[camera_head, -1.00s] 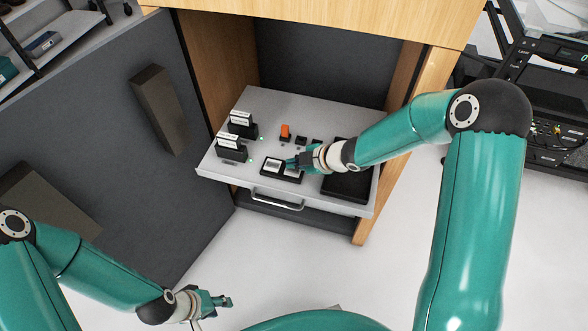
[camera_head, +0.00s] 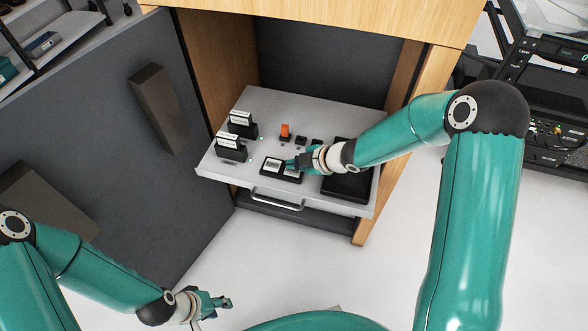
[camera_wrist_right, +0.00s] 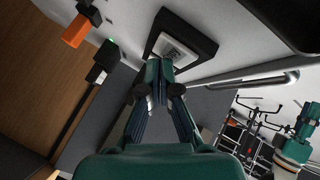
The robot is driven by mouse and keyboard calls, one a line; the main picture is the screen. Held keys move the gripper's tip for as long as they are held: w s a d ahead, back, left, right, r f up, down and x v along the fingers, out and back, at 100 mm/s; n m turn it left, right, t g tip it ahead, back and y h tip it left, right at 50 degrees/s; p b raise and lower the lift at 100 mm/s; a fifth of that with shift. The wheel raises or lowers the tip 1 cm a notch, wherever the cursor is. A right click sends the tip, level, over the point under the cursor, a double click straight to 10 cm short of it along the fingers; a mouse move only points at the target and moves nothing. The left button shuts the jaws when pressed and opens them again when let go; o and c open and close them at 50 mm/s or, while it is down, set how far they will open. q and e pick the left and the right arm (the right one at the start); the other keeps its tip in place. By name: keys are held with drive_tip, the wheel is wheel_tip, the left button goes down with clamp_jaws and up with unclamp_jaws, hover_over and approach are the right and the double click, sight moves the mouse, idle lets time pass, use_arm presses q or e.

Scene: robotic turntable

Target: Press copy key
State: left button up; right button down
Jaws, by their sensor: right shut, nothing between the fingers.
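A black key block (camera_head: 266,175) with pale key faces sits near the front of the grey pull-out shelf. Its left pale key (camera_head: 272,165) shows in the head view; my right gripper (camera_head: 290,165) covers part of the block's right side. In the right wrist view, my shut, empty right gripper (camera_wrist_right: 160,64) has its fingertips at the edge of a pale labelled key (camera_wrist_right: 175,50). The label is unreadable, and I cannot tell whether they touch or press it. My left gripper (camera_head: 226,302) is low over the floor, away from the shelf; its opening is unclear.
The shelf (camera_head: 222,172) also carries two black labelled units (camera_head: 230,152) at left, an orange switch (camera_head: 285,131), small black parts behind, and a flat black panel (camera_head: 346,187) at right. A handle (camera_head: 277,201) runs along the front. Wooden cabinet sides flank the shelf.

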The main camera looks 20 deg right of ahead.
drive_tip(key=shift+f+b, duration=0.4)
drive_tip(key=shift+f, duration=0.05)
idle(0.3)
drive_tip(key=shift+r, duration=0.1)
drive_tip(key=shift+r+p, duration=0.75)
drive_tip(key=shift+p, duration=0.15)
drive_tip(key=shift+r, duration=0.1)
wheel_tip(320, 180, up, 5)
drive_tip(key=p, duration=0.5)
idle(0.6)
